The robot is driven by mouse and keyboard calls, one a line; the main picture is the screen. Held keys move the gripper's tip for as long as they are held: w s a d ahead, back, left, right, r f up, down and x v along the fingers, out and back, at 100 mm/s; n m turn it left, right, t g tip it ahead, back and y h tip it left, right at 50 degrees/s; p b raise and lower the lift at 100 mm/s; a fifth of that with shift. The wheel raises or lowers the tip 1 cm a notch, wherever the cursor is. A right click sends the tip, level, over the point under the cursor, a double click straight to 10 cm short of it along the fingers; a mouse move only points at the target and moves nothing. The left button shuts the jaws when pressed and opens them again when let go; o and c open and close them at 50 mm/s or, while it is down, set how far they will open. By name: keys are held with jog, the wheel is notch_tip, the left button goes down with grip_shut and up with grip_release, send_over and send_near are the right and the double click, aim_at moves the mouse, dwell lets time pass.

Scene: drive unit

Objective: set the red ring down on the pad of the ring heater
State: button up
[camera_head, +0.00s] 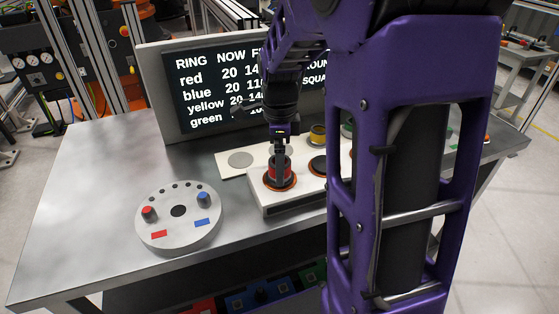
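The ring heater (257,199) is a low white box on the metal table, with round black pads edged in orange. The red ring (271,171) is at its left pad (279,184), upright and low over it; I cannot tell whether it touches the pad. My gripper (280,176) points straight down at the ring, with a finger in front of it. The other finger is hidden, so I cannot tell whether the gripper grips the ring. Another black pad (319,164) shows bare to the right. My purple arm hides the heater's right part.
A beige board (229,170) with a bare grey spot lies behind the heater, with a yellow ring (318,134) and a green ring (347,129) to the right. A round grey fixture (178,232) with red and blue knobs stands left. A display (157,87) stands behind. The table's left is clear.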

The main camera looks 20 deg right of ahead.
notch_tip(320, 180, up, 18)
jog(key=p, duration=0.3)
jog(key=shift+f, duration=0.25)
jog(key=shift+p, duration=0.35)
notch_tip(320, 180, up, 8)
jog(key=p, duration=0.5)
jog(key=shift+p, duration=0.4)
dwell(0.6)
